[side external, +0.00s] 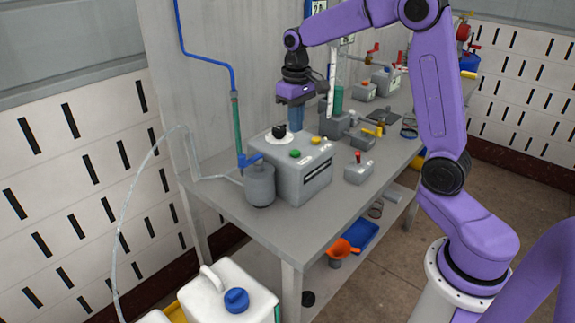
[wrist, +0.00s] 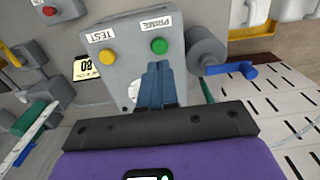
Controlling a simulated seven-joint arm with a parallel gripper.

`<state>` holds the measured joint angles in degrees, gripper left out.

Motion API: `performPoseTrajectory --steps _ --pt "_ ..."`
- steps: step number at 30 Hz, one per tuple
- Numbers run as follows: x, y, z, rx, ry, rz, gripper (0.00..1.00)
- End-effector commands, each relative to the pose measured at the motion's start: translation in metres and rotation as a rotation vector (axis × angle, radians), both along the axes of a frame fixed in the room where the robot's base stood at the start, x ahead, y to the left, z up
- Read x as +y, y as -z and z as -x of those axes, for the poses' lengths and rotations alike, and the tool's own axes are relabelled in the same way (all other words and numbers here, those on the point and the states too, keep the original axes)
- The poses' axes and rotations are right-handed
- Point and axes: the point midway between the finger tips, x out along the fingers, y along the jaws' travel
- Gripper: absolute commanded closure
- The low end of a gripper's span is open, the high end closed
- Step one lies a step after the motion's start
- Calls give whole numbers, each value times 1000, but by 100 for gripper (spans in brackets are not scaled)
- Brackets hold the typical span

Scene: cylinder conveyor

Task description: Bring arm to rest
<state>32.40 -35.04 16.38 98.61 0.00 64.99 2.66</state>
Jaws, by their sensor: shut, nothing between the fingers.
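My gripper (side external: 296,118) has blue fingers pointing down, above the top of a grey box (side external: 310,178) on the bench. In the wrist view the fingers of my gripper (wrist: 157,72) are together with nothing between them. They cover part of a white disc on the box top. In the side view a small black piece (side external: 279,130) sits on the white disc (side external: 278,137), just left of the fingers.
A grey cylinder (side external: 259,185) with a blue valve stands left of the box. Small grey boxes, including one with a red switch (side external: 358,173), stand to its right and behind. The back wall is close behind my gripper. White jugs (side external: 229,298) stand below the bench (side external: 300,225).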

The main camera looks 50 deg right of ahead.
Motion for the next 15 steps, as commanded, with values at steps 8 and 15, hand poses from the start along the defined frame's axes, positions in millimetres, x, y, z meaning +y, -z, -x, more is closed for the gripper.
performPoseTrajectory --steps 8,15 --pt "0 -5 0 1 0 0 100" --pt "7 -5 5 0 -25 0 100"
